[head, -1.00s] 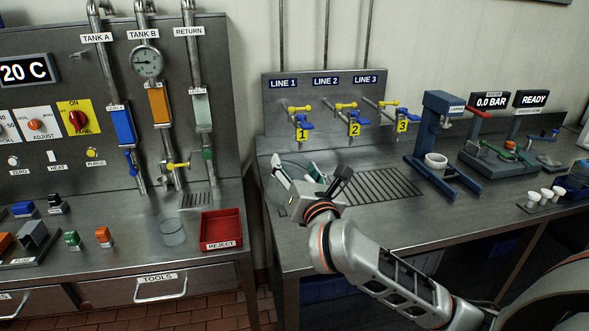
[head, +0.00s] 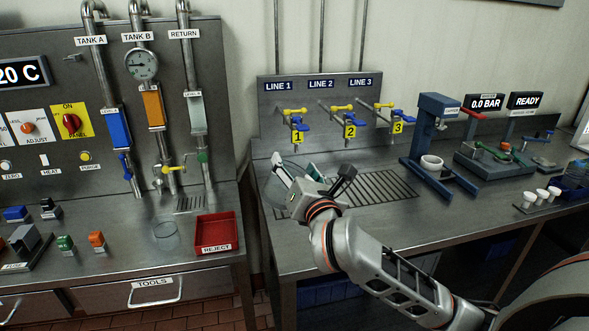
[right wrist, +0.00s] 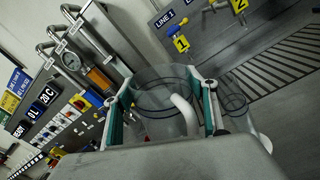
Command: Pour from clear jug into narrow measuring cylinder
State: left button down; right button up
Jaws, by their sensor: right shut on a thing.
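The clear jug (head: 273,190) is at the left end of the right-hand bench, partly hidden behind my right gripper (head: 294,171). In the right wrist view the jug (right wrist: 150,98) sits between the teal finger pads, with its pale handle (right wrist: 185,112) toward the camera. My right gripper is shut on the jug, which looks roughly upright. Whether it touches the bench I cannot tell. A narrower clear vessel (right wrist: 237,100) with a dark rim shows just right of the jug in the wrist view, perhaps the measuring cylinder. My left gripper is out of view.
Line valves (head: 298,127) stand on the panel behind the jug. A drain grate (head: 375,192) lies to its right, then a blue press stand (head: 432,135). On the left bench are a clear beaker (head: 166,236) and a red reject tray (head: 215,247).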

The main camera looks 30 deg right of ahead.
jog(key=shift+s+d+r+m+b, duration=0.1)
jog(key=shift+d+r+m+b, duration=0.1)
jog(key=shift+d+m+b, duration=0.35)
dwell(0.5)
jog(key=shift+s+d+r+m+b, duration=0.15)
jog(key=shift+d+r+m+b, duration=0.05)
jog(key=shift+d+m+b, duration=0.4)
jog(key=shift+s+d+r+m+b, duration=0.1)
jog(key=shift+d+r+m+b, duration=0.1)
jog(key=shift+d+m+b, duration=0.3)
dwell(1.2)
jog(key=shift+s+d+r+m+b, duration=0.1)
jog(key=shift+d+r+m+b, duration=0.2)
jog(key=shift+m, duration=0.4)
jog(key=shift+w+a+r+m+b, duration=0.15)
jog(key=shift+m+b, duration=0.25)
jog(key=shift+m, duration=0.25)
jog(key=shift+s+d+r+m+b, duration=0.15)
jog(key=shift+d+r+m+b, duration=0.15)
jog(key=shift+m, duration=0.4)
dwell(0.4)
jog(key=shift+s+d+r+m+h+b, duration=0.1)
jog(key=shift+d+r+m+h+b, duration=0.1)
jog(key=shift+m+b, duration=0.5)
jog(key=shift+s+d+r+m+h+b, duration=0.1)
jog(key=shift+d+m+h+b, duration=0.15)
jog(key=shift+m, duration=0.75)
dwell(0.5)
